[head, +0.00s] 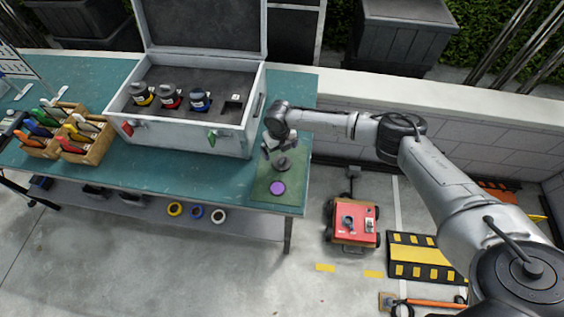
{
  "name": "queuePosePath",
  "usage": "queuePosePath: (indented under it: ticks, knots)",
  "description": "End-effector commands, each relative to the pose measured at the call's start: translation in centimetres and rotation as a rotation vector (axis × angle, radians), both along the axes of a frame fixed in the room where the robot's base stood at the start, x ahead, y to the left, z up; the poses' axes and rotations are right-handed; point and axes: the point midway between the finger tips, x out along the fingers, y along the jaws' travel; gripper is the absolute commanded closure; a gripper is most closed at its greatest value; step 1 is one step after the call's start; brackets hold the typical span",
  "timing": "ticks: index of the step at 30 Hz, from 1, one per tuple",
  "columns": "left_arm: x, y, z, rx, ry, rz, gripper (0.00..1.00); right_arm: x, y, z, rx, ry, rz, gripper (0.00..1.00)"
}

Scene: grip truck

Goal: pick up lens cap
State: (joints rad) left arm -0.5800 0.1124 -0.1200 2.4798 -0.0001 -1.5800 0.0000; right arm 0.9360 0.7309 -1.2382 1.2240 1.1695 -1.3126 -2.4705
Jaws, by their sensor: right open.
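A flat round purple disc (277,187), which looks like the lens cap, lies on the green mat (262,194) at the right end of the teal table. My right gripper (277,153) is over the back part of the mat, behind the purple disc and apart from it. It is open, and I see nothing held in it. A dark round shape (283,164) shows just below its fingers; I cannot tell clearly what it is. My left gripper is not in view.
An open silver case (180,136) with several colour-banded lenses stands left of my right gripper. Wooden boxes of coloured-handled tools (93,150) stand farther left. Tape rolls (196,212) lie on the lower shelf. A red cart (354,221) stands on the floor to the right.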

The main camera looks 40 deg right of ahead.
Motion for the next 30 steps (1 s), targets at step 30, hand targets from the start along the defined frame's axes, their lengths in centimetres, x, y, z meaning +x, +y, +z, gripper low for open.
queuePosePath:
  ticks: [30]
  knots:
    - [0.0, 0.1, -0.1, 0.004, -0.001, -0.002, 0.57, 0.0, 0.0, -5.1, -0.001, 0.001, -0.001, 0.25]
